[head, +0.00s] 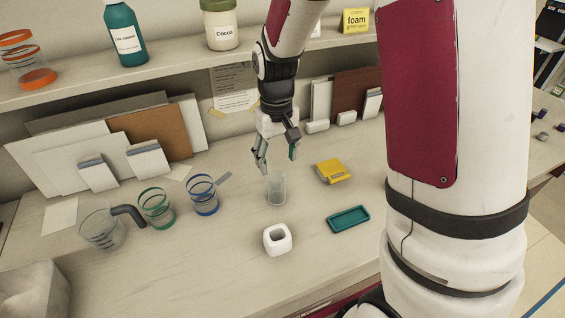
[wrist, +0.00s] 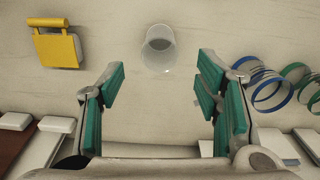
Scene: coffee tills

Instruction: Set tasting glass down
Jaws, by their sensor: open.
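The tasting glass is a small clear tumbler (head: 277,189) standing upright on the counter in the middle of the head view. In the wrist view the clear glass (wrist: 158,50) shows at the top centre, beyond my fingertips. My gripper (head: 277,157) hangs just above and behind the glass, slightly to its left, with its fingers apart. In the wrist view my gripper (wrist: 160,75) has its teal pads wide open, with nothing between them.
A white square holder (head: 278,240) stands in front of the glass. A teal tray (head: 348,219) and a yellow item (head: 333,171) lie to the right. A blue-banded glass (head: 203,195), a green-banded glass (head: 157,208) and a clear jug (head: 103,230) stand left. A shelf (head: 180,73) runs behind.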

